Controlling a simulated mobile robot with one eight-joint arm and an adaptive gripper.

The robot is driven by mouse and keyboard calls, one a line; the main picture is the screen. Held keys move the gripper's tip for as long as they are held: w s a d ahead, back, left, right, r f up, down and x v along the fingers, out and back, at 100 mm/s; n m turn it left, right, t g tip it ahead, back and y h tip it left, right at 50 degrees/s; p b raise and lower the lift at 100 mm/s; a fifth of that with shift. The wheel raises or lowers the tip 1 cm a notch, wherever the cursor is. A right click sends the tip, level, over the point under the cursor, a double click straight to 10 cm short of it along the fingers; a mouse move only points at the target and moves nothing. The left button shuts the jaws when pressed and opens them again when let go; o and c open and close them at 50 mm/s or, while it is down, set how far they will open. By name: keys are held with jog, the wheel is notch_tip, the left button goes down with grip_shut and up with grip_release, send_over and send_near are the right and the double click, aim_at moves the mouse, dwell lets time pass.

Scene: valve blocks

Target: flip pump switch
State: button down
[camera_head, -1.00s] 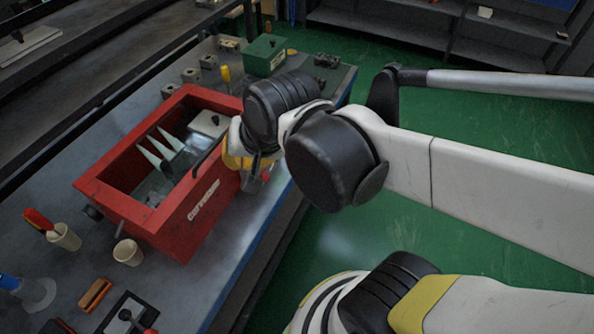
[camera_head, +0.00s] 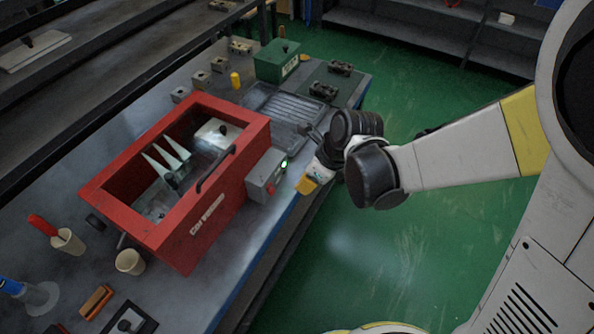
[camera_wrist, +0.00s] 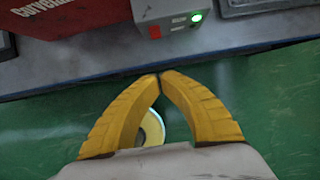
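The pump switch is a grey control box (camera_head: 262,176) on the right end of the red tank (camera_head: 205,222). Its green button (camera_head: 284,164) glows, and a red button (camera_head: 270,190) sits below it. In the wrist view the box (camera_wrist: 172,12) is at the top, with the lit green button (camera_wrist: 196,17) and the red one (camera_wrist: 154,31). My gripper (camera_head: 304,187) is just right of the box at the bench edge, apart from it. In the wrist view the yellow fingertips (camera_wrist: 159,76) meet, with nothing between the tips.
A slotted grey tray (camera_head: 285,106) and a green box (camera_head: 277,62) stand behind the tank on the bench. Cups (camera_head: 130,262) and small tools are at the front left. Green floor (camera_head: 400,260) lies open right of the bench.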

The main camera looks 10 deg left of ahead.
aim_at(272, 189)
jog(key=shift+a, duration=0.1)
jog(key=b+x, duration=0.1)
jog(key=x, duration=0.3)
jog(key=a+b+x, duration=0.1)
jog(key=b+x, duration=0.1)
jog(key=x, duration=0.2)
jog(key=b+x, duration=0.2)
jog(key=x, duration=0.2)
jog(key=shift+w+a+r, duration=0.25)
jog(key=shift+w+a, duration=0.1)
jog(key=shift+a, duration=0.05)
jog(key=shift+w+a+f, duration=0.1)
jog(key=shift+w+a, duration=0.1)
jog(key=shift+a, duration=0.15)
